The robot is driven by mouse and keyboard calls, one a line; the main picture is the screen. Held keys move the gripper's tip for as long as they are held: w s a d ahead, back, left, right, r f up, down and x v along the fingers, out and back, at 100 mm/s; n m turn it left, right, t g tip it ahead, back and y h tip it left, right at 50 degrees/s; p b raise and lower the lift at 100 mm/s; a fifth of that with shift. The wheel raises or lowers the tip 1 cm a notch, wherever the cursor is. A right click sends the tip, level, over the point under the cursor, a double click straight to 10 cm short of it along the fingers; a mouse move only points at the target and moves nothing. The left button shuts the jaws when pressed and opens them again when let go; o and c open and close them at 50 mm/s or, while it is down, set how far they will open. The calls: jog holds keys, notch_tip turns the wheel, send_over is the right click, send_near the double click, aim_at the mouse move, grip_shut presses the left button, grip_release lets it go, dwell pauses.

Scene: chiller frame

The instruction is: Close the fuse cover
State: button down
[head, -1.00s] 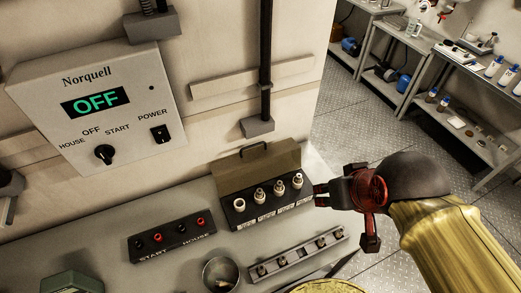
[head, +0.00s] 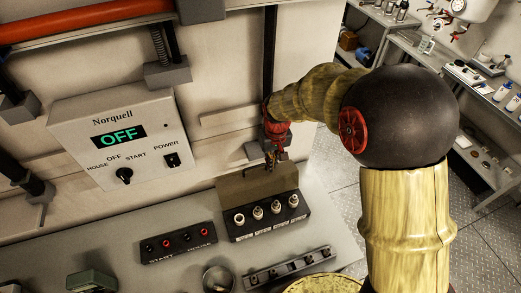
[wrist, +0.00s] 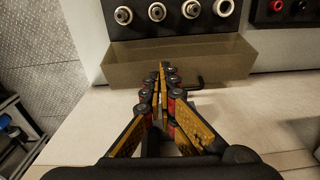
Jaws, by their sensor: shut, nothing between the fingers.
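The fuse cover (head: 232,190) is a brown-olive flap standing open along the back edge of the black fuse block (head: 262,231). Several white-topped fuses stand uncovered in the block. My gripper (head: 270,166) is shut and empty at the cover's upper edge, toward its right part in the head view. In the wrist view the closed fingertips (wrist: 162,66) overlap the cover (wrist: 222,57), with the cover's black handle (wrist: 196,84) just right of the fingers. I cannot tell whether the fingers touch the cover.
A black terminal block (head: 178,243) sits left of the fuse block, and a metal rail (head: 290,268) lies in front. A round cup (head: 218,279) stands near the front. The grey control box (head: 118,140) reading OFF is on the wall behind. A vertical black pipe (head: 270,60) runs close behind my gripper.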

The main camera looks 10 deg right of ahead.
jog(key=w+a+t, duration=0.1)
jog(key=w+t, duration=0.1)
jog(key=w, duration=0.6)
jog(key=shift+n, duration=0.3)
jog(key=x, duration=0.9)
jog(key=shift+s+a, duration=0.2)
jog(key=shift+a, duration=0.2)
jog(key=shift+b, duration=0.3)
